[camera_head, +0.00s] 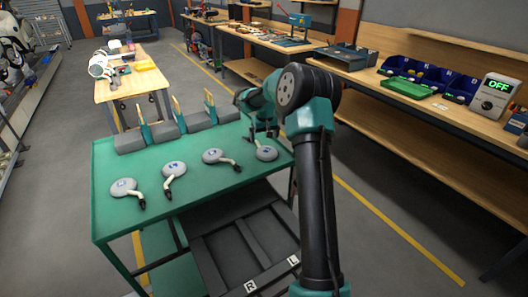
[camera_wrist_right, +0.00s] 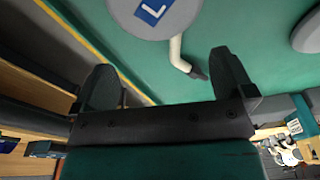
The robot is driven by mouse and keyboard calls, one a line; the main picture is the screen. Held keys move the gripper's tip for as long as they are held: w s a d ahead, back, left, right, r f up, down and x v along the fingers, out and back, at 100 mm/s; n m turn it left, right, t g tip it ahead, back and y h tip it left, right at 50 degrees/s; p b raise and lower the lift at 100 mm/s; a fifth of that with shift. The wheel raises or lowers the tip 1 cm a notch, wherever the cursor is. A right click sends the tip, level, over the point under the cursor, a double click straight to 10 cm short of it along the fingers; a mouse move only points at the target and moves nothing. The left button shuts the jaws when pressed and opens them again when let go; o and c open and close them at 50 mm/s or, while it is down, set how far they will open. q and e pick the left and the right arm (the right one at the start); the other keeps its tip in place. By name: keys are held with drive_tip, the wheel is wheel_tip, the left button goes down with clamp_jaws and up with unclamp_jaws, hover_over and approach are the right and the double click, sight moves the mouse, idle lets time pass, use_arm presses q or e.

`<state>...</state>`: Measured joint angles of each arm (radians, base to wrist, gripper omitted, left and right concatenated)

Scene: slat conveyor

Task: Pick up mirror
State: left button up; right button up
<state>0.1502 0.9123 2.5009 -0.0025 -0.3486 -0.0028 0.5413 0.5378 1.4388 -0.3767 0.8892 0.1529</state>
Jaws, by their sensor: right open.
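Several round grey mirrors with bent pale stems and black ends lie in a row on the green table (camera_head: 150,225). The rightmost mirror (camera_head: 266,154) lies just in front of my right gripper (camera_head: 262,131). The others are a left mirror (camera_head: 122,188), a second mirror (camera_head: 175,167) and a third mirror (camera_head: 211,156). In the right wrist view a mirror with a blue L label (camera_wrist_right: 150,28) is cut off at the top, its stem between the spread fingers of my right gripper (camera_wrist_right: 165,78). The right gripper is open and empty. My left gripper is out of view.
Grey blocks with upright teal and yellow pieces (camera_head: 165,133) stand along the table's back edge. A dark frame marked R and L (camera_head: 230,262) sits low in front. A workbench with blue bins (camera_head: 400,68) stands at right.

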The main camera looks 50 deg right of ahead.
drive_tip(key=shift+f, duration=0.1)
drive_tip(key=f, duration=0.5)
drive_tip(key=shift+w, duration=0.3)
drive_tip(key=shift+c, duration=0.5)
clamp_jaws()
idle(0.4)
